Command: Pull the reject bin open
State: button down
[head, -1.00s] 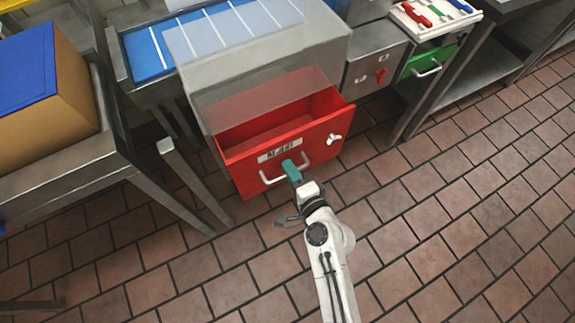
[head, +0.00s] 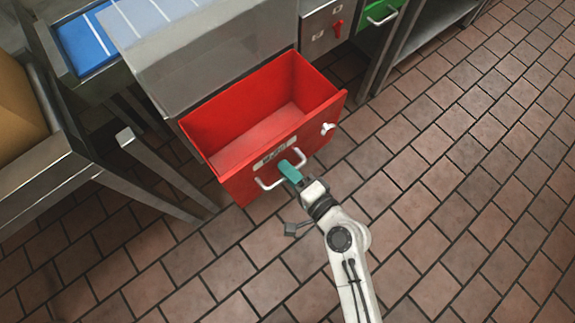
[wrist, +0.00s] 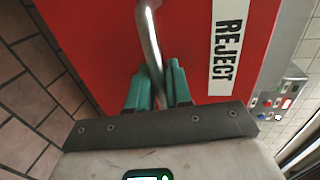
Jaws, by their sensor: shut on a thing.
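The red reject bin (head: 238,178) is a drawer standing well out from the grey metal cabinet (head: 218,68), and its empty inside shows in the head view. Its front carries a white REJECT label, which is clear in the wrist view (wrist: 228,42). A pale bar handle (head: 268,184) is on the front; it also shows in the wrist view (wrist: 149,40). My gripper (head: 290,172) has teal fingers, and they are shut around the handle bar. In the wrist view the fingers (wrist: 157,90) sit on both sides of the bar.
A metal table (head: 60,165) with a cardboard box (head: 20,92) stands at left, its legs near the bin's left side. A green drawer (head: 378,22) and a panel with a red switch (head: 337,28) are at the back. The tiled floor (head: 460,190) at right is clear.

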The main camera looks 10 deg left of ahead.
jog(key=c, duration=1.2)
grip_release()
jog(key=b+v, duration=0.1)
jog(key=v, duration=0.9)
jog(key=shift+s+d, duration=0.25)
jog(key=shift+d, duration=0.1)
